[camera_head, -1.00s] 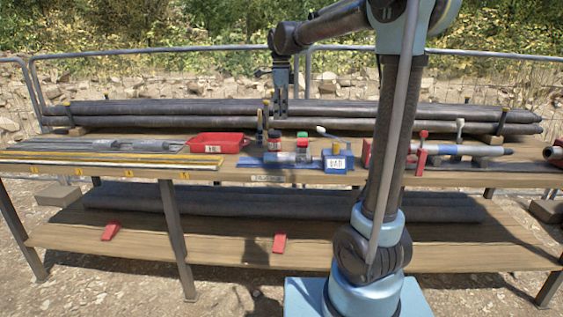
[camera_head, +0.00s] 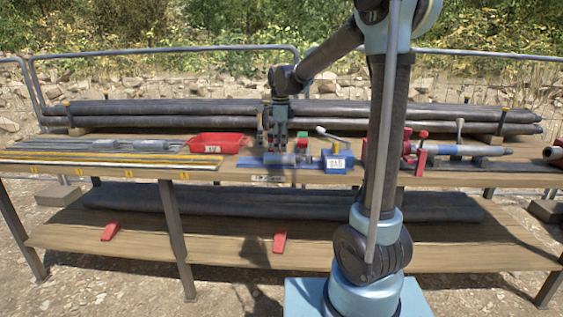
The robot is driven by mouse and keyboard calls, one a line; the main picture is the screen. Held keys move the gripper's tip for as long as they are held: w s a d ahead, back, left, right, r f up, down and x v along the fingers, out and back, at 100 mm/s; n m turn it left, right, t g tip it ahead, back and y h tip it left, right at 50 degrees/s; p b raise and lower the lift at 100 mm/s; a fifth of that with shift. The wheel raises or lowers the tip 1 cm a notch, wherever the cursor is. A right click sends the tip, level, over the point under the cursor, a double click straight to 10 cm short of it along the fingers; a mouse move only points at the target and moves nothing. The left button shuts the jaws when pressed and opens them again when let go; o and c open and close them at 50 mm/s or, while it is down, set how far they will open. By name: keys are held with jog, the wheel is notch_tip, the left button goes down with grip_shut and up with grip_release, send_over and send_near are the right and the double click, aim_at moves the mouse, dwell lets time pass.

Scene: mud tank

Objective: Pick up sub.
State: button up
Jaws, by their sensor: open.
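A short blue-grey cylindrical piece, which looks like the sub (camera_head: 280,159), lies on a blue mat (camera_head: 250,163) on the bench top, left of the blue vise marked with a white label (camera_head: 337,161). My gripper (camera_head: 275,148) points down at it, with its fingers right over or around the piece and partly hiding it. The gripper is open. I cannot tell whether the fingers touch the piece.
A red tray (camera_head: 216,143) stands to the left of my gripper. A small green-topped item (camera_head: 302,136) is close on its right. Long dark pipes (camera_head: 180,122) lie behind. Yellow-marked rods (camera_head: 110,162) lie at the left front. A red clamp stand (camera_head: 421,152) is further right.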

aim_at(281, 154)
jog(key=shift+f, duration=2.35)
jog(key=shift+c, duration=0.3)
jog(key=c, duration=1.3)
